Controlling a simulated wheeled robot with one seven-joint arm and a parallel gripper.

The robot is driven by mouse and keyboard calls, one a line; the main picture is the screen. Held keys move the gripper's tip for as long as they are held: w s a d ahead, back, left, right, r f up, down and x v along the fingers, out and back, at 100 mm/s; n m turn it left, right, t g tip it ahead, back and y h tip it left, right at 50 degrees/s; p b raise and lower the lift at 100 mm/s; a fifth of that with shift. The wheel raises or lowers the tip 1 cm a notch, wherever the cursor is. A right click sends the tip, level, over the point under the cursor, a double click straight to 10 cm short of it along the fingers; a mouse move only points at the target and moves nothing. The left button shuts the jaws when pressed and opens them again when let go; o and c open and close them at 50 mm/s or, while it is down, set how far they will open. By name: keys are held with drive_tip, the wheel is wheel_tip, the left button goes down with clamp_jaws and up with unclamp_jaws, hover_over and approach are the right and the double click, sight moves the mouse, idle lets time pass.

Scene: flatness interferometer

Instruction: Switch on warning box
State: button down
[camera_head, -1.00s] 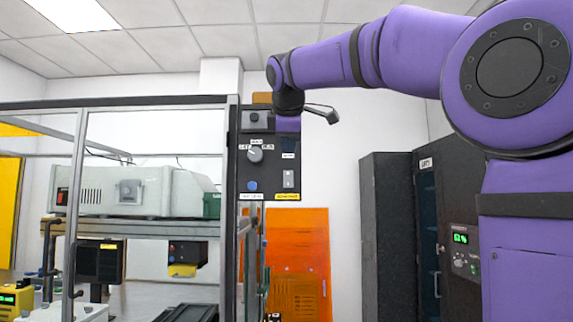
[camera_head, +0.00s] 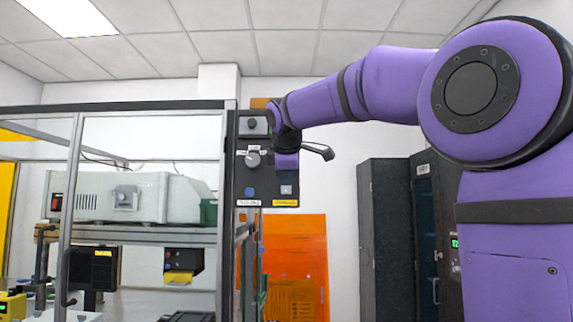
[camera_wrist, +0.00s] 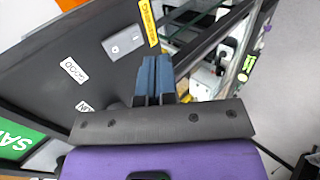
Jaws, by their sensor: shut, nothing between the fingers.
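A dark control panel (camera_head: 239,170) is fixed to the right post of the glazed frame. It carries a grey rotary knob (camera_head: 253,159), a blue round button (camera_head: 249,190) and a light switch plate (camera_head: 286,189) above a yellow label (camera_head: 285,203). In the wrist view the switch plate (camera_wrist: 124,42) lies beside the yellow label (camera_wrist: 148,22), left of my gripper (camera_wrist: 153,62). My gripper's blue-grey fingers are shut and empty, close to the panel. I cannot tell whether they touch it. In the head view my wrist hangs just above the switch plate and the fingers are hard to make out.
The glazed frame (camera_head: 150,106) holds a grey instrument (camera_head: 130,195) on a shelf. An orange panel (camera_head: 297,250) stands behind, below the control panel. A dark cabinet (camera_head: 388,240) stands at the right. A green sign (camera_wrist: 18,140) shows at the wrist view's left.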

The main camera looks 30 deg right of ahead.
sight(287, 188)
drive_tip(key=shift+w+d+f, duration=0.35)
drive_tip(key=shift+w+d, duration=0.2)
drive_tip(key=shift+w, duration=0.25)
drive_tip(key=shift+w+d+f, duration=0.35)
drive_tip(key=shift+w+d, duration=0.15)
drive_tip(key=shift+w, duration=0.25)
drive_tip(key=shift+w+d+f, duration=0.35)
drive_tip(key=shift+w+d, duration=0.2)
drive_tip(key=shift+w, duration=0.25)
drive_tip(key=shift+w+d+f, duration=0.1)
drive_tip(key=shift+w, duration=0.1)
drive_tip(key=shift+r, duration=0.9)
drive_tip(key=shift+s, duration=0.1)
